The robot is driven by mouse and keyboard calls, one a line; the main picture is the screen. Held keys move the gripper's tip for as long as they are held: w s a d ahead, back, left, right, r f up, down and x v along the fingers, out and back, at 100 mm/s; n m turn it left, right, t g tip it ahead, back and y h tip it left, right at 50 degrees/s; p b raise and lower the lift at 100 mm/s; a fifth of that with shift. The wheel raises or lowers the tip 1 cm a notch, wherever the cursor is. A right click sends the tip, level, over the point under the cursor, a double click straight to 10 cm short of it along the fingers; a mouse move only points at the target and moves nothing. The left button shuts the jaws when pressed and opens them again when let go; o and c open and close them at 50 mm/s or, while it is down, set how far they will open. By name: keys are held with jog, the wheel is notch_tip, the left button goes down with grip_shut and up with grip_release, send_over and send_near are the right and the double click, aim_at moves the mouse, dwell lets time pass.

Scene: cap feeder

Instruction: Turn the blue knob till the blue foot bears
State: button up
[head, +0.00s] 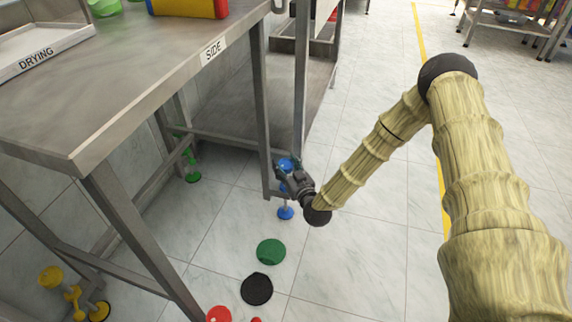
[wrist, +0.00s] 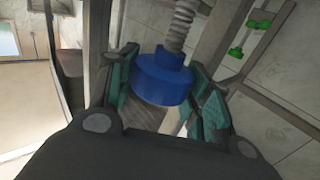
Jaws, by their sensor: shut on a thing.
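The blue knob (head: 286,165) is at the lower end of a leg of the steel table, and the blue foot (head: 285,213) is below it, close to the floor. I cannot tell whether the foot touches the floor. My gripper (head: 288,172) is at the knob, coming from the lower right. In the wrist view the blue knob (wrist: 162,82) sits between the teal finger pads of my gripper (wrist: 165,92), which is shut on it. A grey threaded rod (wrist: 183,25) runs up from the knob. The foot does not show in the wrist view.
The steel table (head: 130,95) bears a tray marked DRYING (head: 45,45). A green foot (head: 193,177) and a yellow foot (head: 99,311) stand at other legs. Green (head: 271,251), black (head: 257,289) and red (head: 219,314) discs lie on the floor.

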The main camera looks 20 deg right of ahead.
jog(key=o, duration=1.1)
jog(key=shift+c, duration=0.2)
jog(key=shift+s, duration=0.1)
jog(key=s+d, duration=0.1)
jog(key=s, duration=1)
jog(key=shift+s+d, duration=0.4)
